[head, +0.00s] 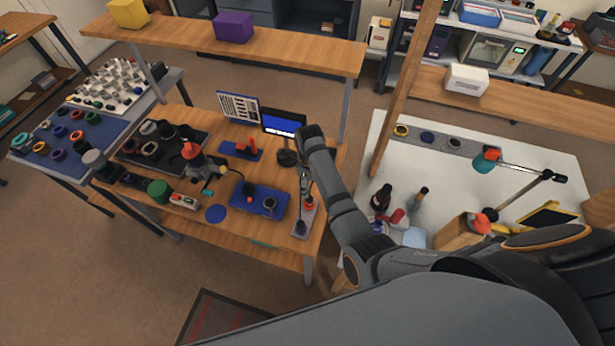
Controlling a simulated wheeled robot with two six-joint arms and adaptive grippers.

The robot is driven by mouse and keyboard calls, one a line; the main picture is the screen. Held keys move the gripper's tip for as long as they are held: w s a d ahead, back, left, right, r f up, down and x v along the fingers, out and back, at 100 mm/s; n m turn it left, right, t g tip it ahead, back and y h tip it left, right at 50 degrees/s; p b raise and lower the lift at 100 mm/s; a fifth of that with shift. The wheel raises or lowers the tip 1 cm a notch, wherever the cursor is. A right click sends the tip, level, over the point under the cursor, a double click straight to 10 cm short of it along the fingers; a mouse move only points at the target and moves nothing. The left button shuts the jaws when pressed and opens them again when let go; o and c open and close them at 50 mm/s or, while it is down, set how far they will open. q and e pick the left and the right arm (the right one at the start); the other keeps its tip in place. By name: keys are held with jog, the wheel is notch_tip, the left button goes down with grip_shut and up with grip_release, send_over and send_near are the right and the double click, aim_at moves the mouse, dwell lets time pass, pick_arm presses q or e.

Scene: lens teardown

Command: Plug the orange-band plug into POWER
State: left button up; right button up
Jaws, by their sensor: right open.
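A narrow grey strip (310,218) lies near the right edge of the wooden bench, with small red-orange and dark pieces on it. I cannot read a POWER label or make out an orange band on any plug at this size. My right gripper (306,188) points down just above the far end of the strip; it is open, and its fingers are small and partly merged with the things behind. My left gripper is not in view.
A small display (283,124) on a stand is close behind my right wrist. A raised wooden shelf (290,50) crosses the back of the bench (225,235). A dark tray (160,148) of lens parts is at left. A white table (520,205) stands right.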

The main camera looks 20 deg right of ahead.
aim_at(309, 198)
jog(key=shift+s+f, duration=0.15)
jog(key=shift+f, duration=0.45)
jog(key=shift+s+f, duration=0.15)
jog(key=shift+f, duration=0.4)
notch_tip(309, 198, down, 2)
jog(key=shift+w+f, duration=0.1)
jog(key=shift+w, duration=0.05)
jog(key=f+b, duration=0.2)
jog(key=f, duration=0.1)
jog(key=f+b, duration=0.2)
jog(key=b, duration=0.1)
jog(key=shift+w+f, duration=0.2)
jog(key=shift+f, duration=0.2)
jog(key=shift+f+b, duration=0.1)
jog(key=shift+b, duration=0.3)
jog(key=c, duration=0.5)
grip_shut()
jog(key=shift+c, duration=1.7)
grip_release()
grip_shut()
pick_arm(q)
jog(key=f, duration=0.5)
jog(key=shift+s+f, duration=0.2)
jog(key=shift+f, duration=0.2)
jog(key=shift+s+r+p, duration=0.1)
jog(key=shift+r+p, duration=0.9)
jog(key=shift+p, duration=0.05)
pick_arm(e)
jog(key=shift+r, duration=0.9)
